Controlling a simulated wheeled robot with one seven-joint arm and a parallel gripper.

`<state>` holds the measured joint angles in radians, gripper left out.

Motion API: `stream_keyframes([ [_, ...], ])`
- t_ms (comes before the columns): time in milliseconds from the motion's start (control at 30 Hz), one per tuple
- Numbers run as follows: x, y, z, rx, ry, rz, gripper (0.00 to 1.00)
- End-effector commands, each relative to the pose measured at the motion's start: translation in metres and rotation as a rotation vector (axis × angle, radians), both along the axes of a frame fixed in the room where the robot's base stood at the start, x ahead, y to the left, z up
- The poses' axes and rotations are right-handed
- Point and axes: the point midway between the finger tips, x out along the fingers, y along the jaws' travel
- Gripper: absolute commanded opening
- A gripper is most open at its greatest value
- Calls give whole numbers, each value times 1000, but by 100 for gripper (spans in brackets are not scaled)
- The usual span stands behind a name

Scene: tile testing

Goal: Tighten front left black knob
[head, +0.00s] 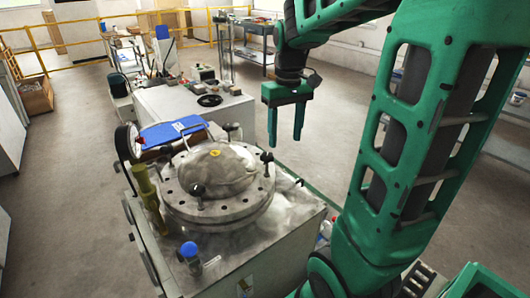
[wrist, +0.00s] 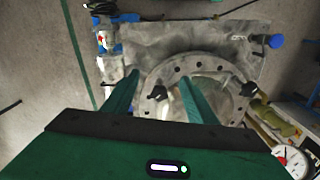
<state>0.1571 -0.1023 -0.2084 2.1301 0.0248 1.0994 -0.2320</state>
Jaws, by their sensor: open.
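A round metal lid (head: 225,210) with a ring of bolt holes sits on a metal tank, with several black knobs around it. The front left black knob (head: 198,189) is at the lid's near edge. In the wrist view this knob (wrist: 248,89) is right of my fingers. Another black knob (head: 267,157) is on the lid's right side; in the wrist view this knob (wrist: 158,93) shows between the fingers, further below. My gripper (head: 285,141) is open and empty, pointing down above and behind the lid's right side. Its fingers (wrist: 158,76) touch nothing that I can see.
A pressure gauge (head: 127,142) and yellow-green valve (head: 147,190) stand at the tank's left. A blue-capped valve (head: 189,250) is at the front. A blue clipboard-like item (head: 172,132) lies behind the lid. A white-topped bench (head: 165,103) is further back. Space above the lid is clear.

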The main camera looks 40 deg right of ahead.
Motion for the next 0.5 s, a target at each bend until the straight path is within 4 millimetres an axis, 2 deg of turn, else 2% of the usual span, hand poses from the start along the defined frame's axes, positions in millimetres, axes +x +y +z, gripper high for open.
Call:
stream_keyframes([
  [33, 21, -1, 0, -2, 3, 38, 52],
  [100, 43, -1, 0, -2, 4, 90, 52],
  [200, 66, -2, 0, -4, 4, 143, 52],
  [333, 82, -1, -1, -5, 3, 181, 52],
  [500, 86, -1, -12, -5, 3, 190, 52],
])
